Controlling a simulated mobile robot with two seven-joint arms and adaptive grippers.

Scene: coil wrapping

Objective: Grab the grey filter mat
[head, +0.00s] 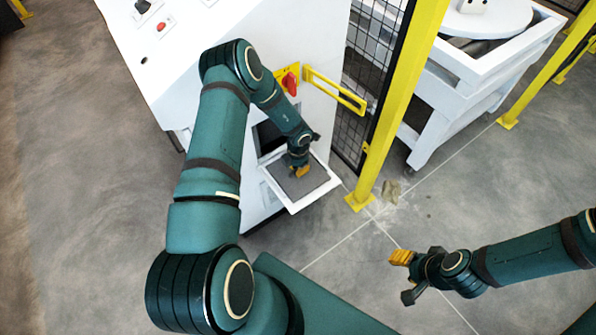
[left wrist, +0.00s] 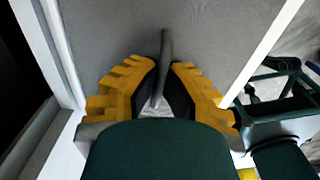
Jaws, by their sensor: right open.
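The grey filter mat (head: 318,180) lies in a white square frame (head: 294,208) that juts from the front of the white machine. In the left wrist view the mat (left wrist: 105,30) fills most of the picture, with a narrow grey upright tab (left wrist: 166,45) rising from it. My left gripper (head: 299,172) is down over the mat. Its yellow fingertips (left wrist: 164,68) are close together on either side of the tab and appear shut on it. The lower part of the tab is between the fingers. My right gripper (head: 405,276) is open and empty over bare floor at lower right.
The white machine (head: 190,65) has a red switch (head: 290,83) and a yellow handle (head: 335,92) above the frame. A yellow post (head: 397,110) and black mesh fence stand to the right. A white cart (head: 460,90) is behind the post. The floor at lower right is clear.

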